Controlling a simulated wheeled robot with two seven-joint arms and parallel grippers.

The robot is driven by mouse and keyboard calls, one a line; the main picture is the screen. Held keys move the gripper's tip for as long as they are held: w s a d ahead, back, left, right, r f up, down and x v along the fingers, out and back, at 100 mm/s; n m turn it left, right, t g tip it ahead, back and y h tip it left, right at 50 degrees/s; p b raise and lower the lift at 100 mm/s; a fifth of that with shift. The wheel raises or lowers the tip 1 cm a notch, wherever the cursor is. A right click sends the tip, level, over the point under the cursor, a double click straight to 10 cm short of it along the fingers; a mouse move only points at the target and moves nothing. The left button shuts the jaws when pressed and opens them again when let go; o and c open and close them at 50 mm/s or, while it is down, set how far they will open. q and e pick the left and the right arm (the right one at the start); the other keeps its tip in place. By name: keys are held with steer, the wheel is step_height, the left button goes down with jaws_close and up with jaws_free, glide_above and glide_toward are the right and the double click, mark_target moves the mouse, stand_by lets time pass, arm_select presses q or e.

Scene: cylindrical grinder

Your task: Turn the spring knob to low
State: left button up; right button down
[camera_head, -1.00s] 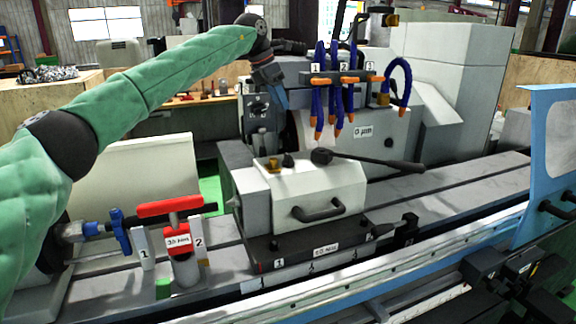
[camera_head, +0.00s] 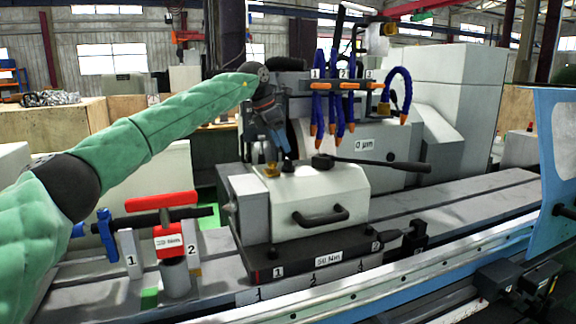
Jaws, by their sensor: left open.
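A white block-shaped housing (camera_head: 330,190) with a black front handle stands on the machine table. On its top I see a small brass-coloured knob (camera_head: 271,171), a small dark knob (camera_head: 287,168) and a black ball with a long lever (camera_head: 370,163). No marking shows which of these is the spring knob. My left gripper (camera_head: 285,151) points down just above the two small knobs, at the back left of the housing top. It is open and appears empty; whether it touches a knob I cannot tell. My right gripper is out of view.
Blue coolant hoses (camera_head: 333,100) with orange nozzles hang right of my gripper. A red-handled clamp (camera_head: 165,202) stands at front left. A blue guard (camera_head: 557,155) is at the right. The table rails (camera_head: 450,207) right of the housing are mostly clear.

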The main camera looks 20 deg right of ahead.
mark_target(288, 159)
arm_select(q)
steer(key=p+x, duration=0.1)
steer(key=x, duration=0.6)
steer(key=shift+a, duration=0.1)
steer(key=c, duration=1)
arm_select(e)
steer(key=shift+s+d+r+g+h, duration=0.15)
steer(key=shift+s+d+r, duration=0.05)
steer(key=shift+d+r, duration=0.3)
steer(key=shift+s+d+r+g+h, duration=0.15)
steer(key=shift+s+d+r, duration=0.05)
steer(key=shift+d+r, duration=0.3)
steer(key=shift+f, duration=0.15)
